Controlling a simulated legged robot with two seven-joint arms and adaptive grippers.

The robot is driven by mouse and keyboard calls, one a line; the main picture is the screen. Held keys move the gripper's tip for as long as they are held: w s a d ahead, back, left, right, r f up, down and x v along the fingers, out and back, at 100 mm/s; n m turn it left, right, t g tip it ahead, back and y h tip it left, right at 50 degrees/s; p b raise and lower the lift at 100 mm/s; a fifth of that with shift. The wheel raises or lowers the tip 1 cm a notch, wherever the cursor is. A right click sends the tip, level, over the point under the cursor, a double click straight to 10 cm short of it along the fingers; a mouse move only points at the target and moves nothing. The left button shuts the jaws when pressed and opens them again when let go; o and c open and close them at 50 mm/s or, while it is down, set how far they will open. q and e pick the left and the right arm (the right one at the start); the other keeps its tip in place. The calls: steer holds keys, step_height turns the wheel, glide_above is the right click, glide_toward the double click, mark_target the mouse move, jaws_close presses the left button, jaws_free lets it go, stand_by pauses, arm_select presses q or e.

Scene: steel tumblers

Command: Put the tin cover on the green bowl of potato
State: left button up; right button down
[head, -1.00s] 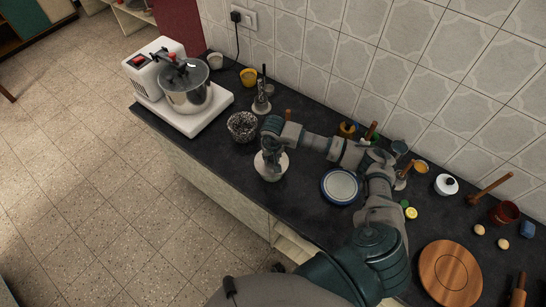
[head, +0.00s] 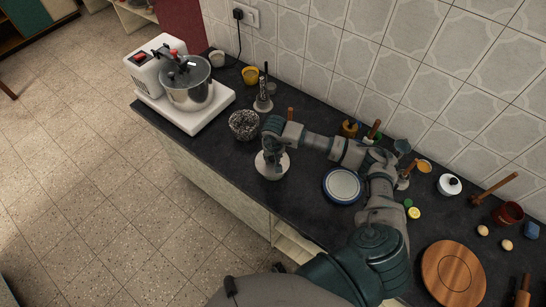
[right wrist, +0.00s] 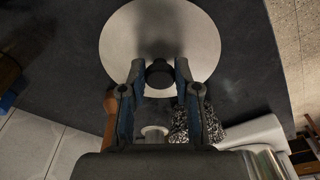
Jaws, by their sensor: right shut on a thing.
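The tin cover (right wrist: 160,25) is a round, pale grey disc with a black knob. My right gripper (right wrist: 159,72) is shut on that knob in the right wrist view. In the head view the right gripper (head: 271,150) points down over the counter's front part, with the cover (head: 282,168) below it. I cannot tell whether the cover rests on anything. No green bowl of potato can be made out; whatever is under the cover is hidden. My left gripper is not in view.
A speckled dark bowl (head: 243,125) stands close to the left of the cover. A blue-rimmed plate (head: 343,186) lies to its right. A steel pot (head: 188,88) stands on a white appliance at the far left. A round wooden board (head: 453,272) lies at the right.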

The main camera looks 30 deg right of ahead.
steer(key=c, duration=0.7)
jaws_free()
steer(key=shift+c, duration=0.2)
steer(key=shift+r, duration=0.1)
step_height(320, 180, up, 12)
steer(key=s, duration=0.1)
steer(key=shift+s+a+f, duration=0.15)
steer(key=shift+f, duration=0.05)
steer(key=shift+r, duration=0.1)
